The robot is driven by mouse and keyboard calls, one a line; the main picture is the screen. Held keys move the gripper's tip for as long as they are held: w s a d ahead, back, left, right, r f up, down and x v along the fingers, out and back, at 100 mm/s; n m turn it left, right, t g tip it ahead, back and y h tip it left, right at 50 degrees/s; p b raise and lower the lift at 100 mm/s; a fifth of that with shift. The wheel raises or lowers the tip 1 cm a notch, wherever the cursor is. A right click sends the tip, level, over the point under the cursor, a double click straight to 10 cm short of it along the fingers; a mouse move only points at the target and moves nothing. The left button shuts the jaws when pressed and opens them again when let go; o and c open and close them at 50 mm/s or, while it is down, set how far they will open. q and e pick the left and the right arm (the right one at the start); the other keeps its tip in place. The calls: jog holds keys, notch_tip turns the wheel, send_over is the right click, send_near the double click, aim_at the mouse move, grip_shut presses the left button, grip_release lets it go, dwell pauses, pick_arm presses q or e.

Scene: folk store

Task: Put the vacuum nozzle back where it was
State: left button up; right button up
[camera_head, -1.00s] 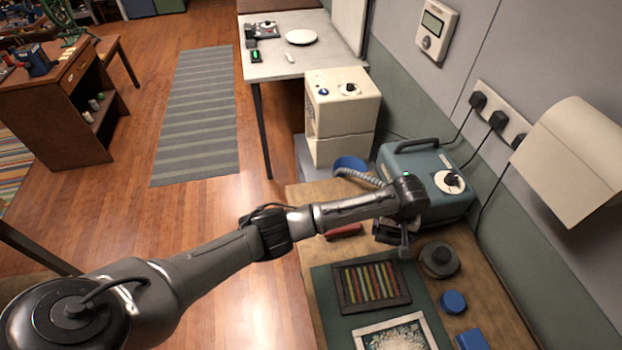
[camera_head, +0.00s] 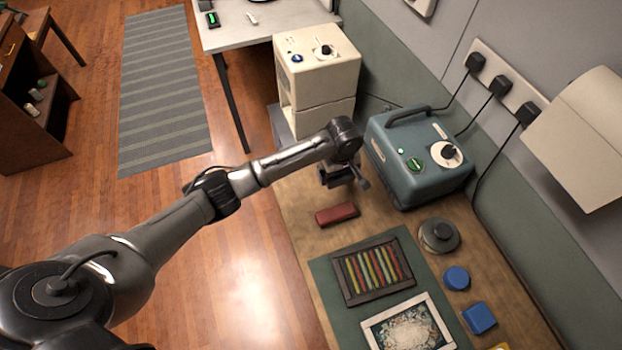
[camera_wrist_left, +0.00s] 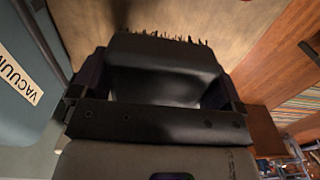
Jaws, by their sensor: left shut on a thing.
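My left gripper (camera_head: 345,178) is above the wooden bench, just left of the blue-grey vacuum unit (camera_head: 395,183). In the left wrist view it is shut on the vacuum nozzle (camera_wrist_left: 165,70), a wide black piece with a row of dark bristles along its far edge. The nozzle is mostly hidden by the gripper in the head view. The vacuum unit (camera_wrist_left: 22,75), with part of its label legible, stands at the left of the wrist view. The vacuum's hose is not visible now. My right gripper is not in view.
A dark red block (camera_head: 337,214) lies on the bench (camera_head: 300,213) below the gripper. A frame of coloured strips (camera_head: 373,270), a round grey lidded pot (camera_head: 439,236) and blue pieces (camera_head: 480,317) lie nearer. A cream machine (camera_head: 317,75) stands behind.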

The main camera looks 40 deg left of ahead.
pick_arm(q)
send_over(311, 184)
notch_tip(311, 184, down, 5)
jog(key=shift+d+f+b, duration=0.1)
jog(key=shift+b, duration=0.35)
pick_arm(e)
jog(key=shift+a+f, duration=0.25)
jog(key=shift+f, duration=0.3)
pick_arm(q)
jog(key=shift+f+b, duration=0.55)
jog(key=shift+f, duration=1.45)
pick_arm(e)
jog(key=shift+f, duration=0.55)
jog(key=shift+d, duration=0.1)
pick_arm(q)
jog(key=o, duration=0.5)
jog(key=shift+f, duration=0.15)
